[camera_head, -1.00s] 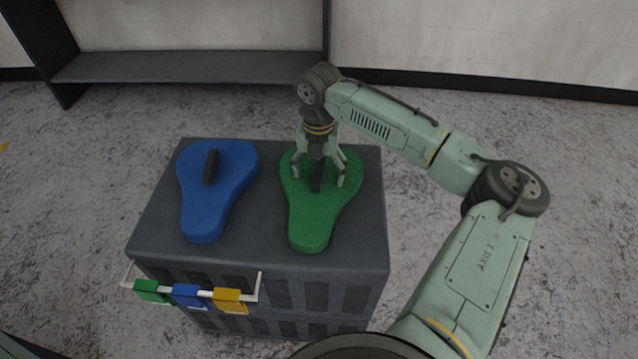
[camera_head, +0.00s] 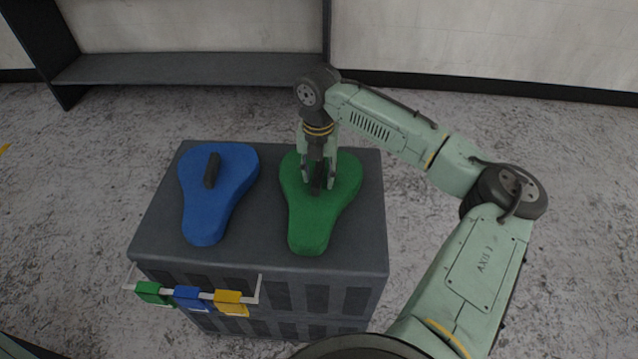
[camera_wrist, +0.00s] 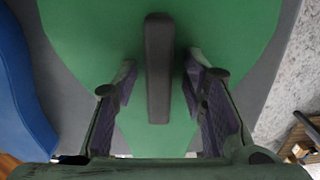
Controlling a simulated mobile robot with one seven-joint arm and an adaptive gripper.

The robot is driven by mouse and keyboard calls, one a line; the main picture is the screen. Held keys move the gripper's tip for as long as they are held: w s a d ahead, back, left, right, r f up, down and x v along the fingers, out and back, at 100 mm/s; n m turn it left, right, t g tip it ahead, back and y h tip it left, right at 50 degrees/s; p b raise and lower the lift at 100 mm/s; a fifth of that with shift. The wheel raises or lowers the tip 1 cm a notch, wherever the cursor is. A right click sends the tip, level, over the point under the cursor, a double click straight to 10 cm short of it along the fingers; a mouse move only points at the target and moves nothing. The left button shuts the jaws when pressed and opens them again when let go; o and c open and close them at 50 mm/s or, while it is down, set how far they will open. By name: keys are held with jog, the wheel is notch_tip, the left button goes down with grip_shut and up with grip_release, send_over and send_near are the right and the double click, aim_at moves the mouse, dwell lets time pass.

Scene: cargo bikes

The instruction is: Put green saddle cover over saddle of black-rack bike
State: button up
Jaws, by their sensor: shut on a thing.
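The green saddle cover (camera_head: 318,215) lies flat on the right half of a dark grey crate top, its narrow end toward the front. It fills most of the wrist view (camera_wrist: 90,40), with its black handle (camera_wrist: 159,70) standing up in the middle. My gripper (camera_head: 318,186) points down at the cover and is shut on this handle. In the wrist view its two fingers (camera_wrist: 160,85) stand on either side of the handle. The black-rack bike and its saddle are not in view.
A blue saddle cover (camera_head: 216,190) with a black handle lies left of the green one on the crate (camera_head: 258,240). Green, blue and yellow tags (camera_head: 190,296) hang on a rail at the crate's front. A dark shelf (camera_head: 190,68) stands at the back wall.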

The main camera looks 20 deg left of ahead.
jog(key=shift+r+p, duration=0.7)
jog(key=shift+r, duration=0.25)
grip_shut()
jog(key=shift+r+p, duration=1.45)
jog(key=shift+r, duration=0.2)
